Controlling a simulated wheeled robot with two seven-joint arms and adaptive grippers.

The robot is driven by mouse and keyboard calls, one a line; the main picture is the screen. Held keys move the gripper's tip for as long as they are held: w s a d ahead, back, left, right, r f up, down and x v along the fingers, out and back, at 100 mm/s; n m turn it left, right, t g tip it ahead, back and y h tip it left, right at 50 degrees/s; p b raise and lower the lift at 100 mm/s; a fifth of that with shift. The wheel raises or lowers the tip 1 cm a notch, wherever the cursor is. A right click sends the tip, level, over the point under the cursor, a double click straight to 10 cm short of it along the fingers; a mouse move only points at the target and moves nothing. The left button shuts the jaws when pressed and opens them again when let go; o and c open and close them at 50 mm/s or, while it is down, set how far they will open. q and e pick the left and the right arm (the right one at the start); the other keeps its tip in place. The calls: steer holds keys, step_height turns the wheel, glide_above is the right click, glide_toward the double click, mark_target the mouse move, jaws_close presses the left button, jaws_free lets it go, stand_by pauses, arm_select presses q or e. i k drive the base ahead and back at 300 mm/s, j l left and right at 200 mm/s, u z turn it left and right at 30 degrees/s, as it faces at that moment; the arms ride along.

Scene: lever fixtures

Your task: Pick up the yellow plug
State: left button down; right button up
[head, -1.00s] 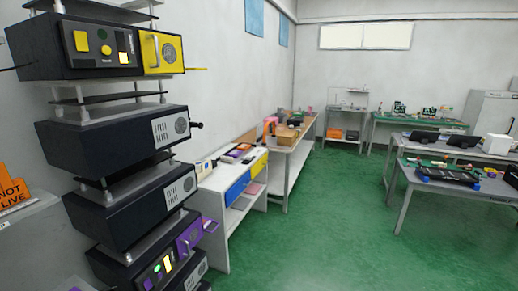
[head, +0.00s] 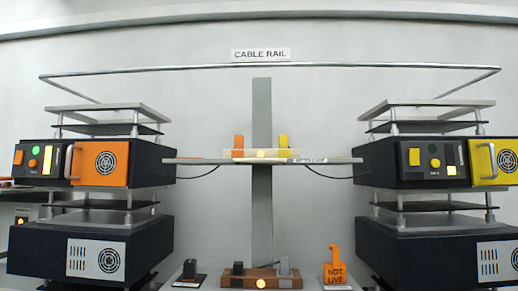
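The yellow plug (head: 283,142) is a small upright yellow block in the head view, a little right of the middle. It stands on a pale block on the narrow grey shelf (head: 190,161) in front of a grey post. A similar orange plug (head: 239,142) stands to its left. A round yellow-orange light (head: 261,153) shows between them on the front of the pale block. Neither of my grippers is in view, and nothing touches the yellow plug.
Stacked black units flank the shelf, one with an orange panel (head: 99,163), one with a yellow panel (head: 494,162). Dark cables (head: 325,174) hang beside the shelf. A metal rail (head: 270,67) spans above.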

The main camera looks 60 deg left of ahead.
mark_target(283, 144)
steer(key=u, duration=1.65)
